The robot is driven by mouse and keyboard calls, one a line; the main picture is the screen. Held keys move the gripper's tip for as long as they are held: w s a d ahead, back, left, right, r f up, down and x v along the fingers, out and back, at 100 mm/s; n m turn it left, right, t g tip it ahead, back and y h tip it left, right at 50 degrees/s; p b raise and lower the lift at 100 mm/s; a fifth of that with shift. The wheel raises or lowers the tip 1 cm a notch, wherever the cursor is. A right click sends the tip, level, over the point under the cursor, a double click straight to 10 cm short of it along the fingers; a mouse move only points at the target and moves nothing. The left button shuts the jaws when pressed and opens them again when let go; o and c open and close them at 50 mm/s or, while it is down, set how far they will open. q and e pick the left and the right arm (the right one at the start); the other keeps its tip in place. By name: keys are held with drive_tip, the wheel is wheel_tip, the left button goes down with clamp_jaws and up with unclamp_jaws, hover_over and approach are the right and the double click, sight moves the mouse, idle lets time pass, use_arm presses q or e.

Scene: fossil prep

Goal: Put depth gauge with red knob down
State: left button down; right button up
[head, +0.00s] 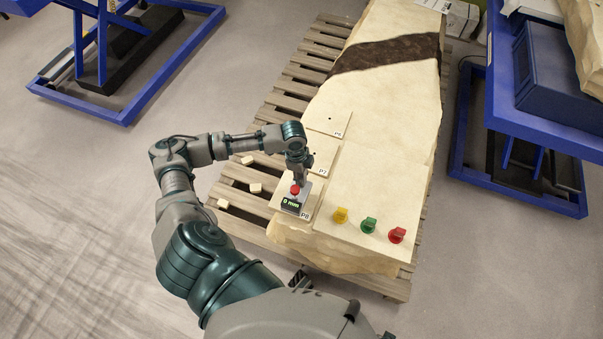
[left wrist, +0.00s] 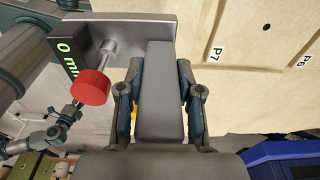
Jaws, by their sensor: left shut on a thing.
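The depth gauge with red knob (head: 291,204) is at the near left corner of the stone slab, over the tile marked P8 (head: 309,212). Its dark display reads 0 mm in green. In the left wrist view the gauge's grey plate (left wrist: 150,28) and red knob (left wrist: 91,86) show beside my fingers. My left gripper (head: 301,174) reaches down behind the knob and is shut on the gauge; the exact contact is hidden. I cannot tell whether the gauge's base touches the tile. My right gripper is not in view.
The slab (head: 385,105) lies on a wooden pallet (head: 292,88). Tiles P7 (head: 322,158) and P6 (head: 328,121) lie beyond the gauge. Yellow (head: 340,215), green (head: 368,225) and red (head: 397,235) knobbed pieces stand on a pale board (head: 375,185) to the right.

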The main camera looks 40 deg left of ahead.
use_arm(q)
drive_tip(key=shift+w+a+f+b, duration=0.25)
drive_tip(key=shift+w+a+f, duration=0.25)
drive_tip(key=shift+f, duration=0.45)
drive_tip(key=shift+w+a+f+b, duration=0.25)
drive_tip(key=shift+w+f, duration=0.4)
drive_tip(key=shift+f, duration=0.25)
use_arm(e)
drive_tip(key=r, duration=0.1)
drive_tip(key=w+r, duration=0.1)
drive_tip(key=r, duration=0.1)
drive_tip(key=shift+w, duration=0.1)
use_arm(q)
drive_tip(key=shift+a, duration=0.2)
drive_tip(key=c, duration=0.8)
unclamp_jaws()
drive_tip(key=shift+s+a+f, duration=0.1)
drive_tip(key=shift+a+f, duration=0.1)
drive_tip(key=shift+a, duration=0.1)
drive_tip(key=shift+o, duration=0.2)
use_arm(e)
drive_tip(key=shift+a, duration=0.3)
use_arm(q)
drive_tip(key=shift+d+r, duration=0.1)
drive_tip(key=shift+d, duration=0.3)
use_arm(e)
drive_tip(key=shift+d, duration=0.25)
use_arm(q)
drive_tip(key=shift+r, duration=0.1)
